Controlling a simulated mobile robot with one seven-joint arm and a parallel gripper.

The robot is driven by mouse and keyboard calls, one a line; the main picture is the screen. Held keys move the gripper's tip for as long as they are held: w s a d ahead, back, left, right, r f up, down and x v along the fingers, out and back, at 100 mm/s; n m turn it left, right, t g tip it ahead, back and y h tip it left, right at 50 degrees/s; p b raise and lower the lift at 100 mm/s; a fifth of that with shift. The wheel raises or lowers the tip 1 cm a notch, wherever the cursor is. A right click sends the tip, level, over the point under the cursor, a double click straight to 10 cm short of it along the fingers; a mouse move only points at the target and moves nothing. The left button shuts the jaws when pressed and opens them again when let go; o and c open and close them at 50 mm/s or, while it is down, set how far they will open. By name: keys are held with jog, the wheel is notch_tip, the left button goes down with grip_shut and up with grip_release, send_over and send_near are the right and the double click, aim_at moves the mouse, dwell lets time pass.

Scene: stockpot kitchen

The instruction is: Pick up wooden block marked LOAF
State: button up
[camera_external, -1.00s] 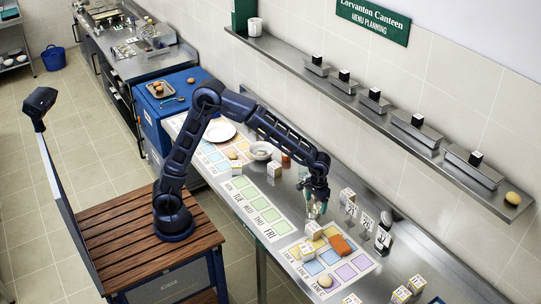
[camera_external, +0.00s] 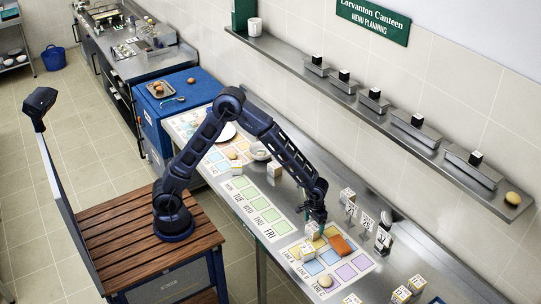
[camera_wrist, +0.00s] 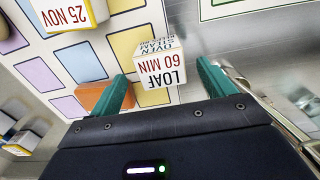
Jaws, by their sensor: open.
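The white-faced wooden block marked LOAF, 60 MIN (camera_wrist: 160,68) stands between my two green fingers in the wrist view, near the edge of the coloured-square mat (camera_wrist: 146,14). My gripper (camera_wrist: 163,76) is open, with one finger on each side of the block; I cannot tell whether either touches it. In the external view my gripper (camera_external: 322,226) is low over the far-left corner of that mat, and the block (camera_external: 312,231) is partly hidden by it.
A 25 NOV block (camera_wrist: 68,12) stands close by on the mat. An orange block (camera_external: 342,244) lies beside my gripper. The green-square day chart (camera_external: 254,205) lies left.

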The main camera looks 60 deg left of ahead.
aim_at(314, 227)
notch_tip(314, 227, down, 4)
jog(key=shift+w+f, duration=0.1)
jog(key=shift+f, duration=0.15)
jog(key=shift+c, duration=0.4)
jog(key=c, duration=1.1)
jog(key=shift+o, duration=0.2)
jog(key=shift+r, duration=0.1)
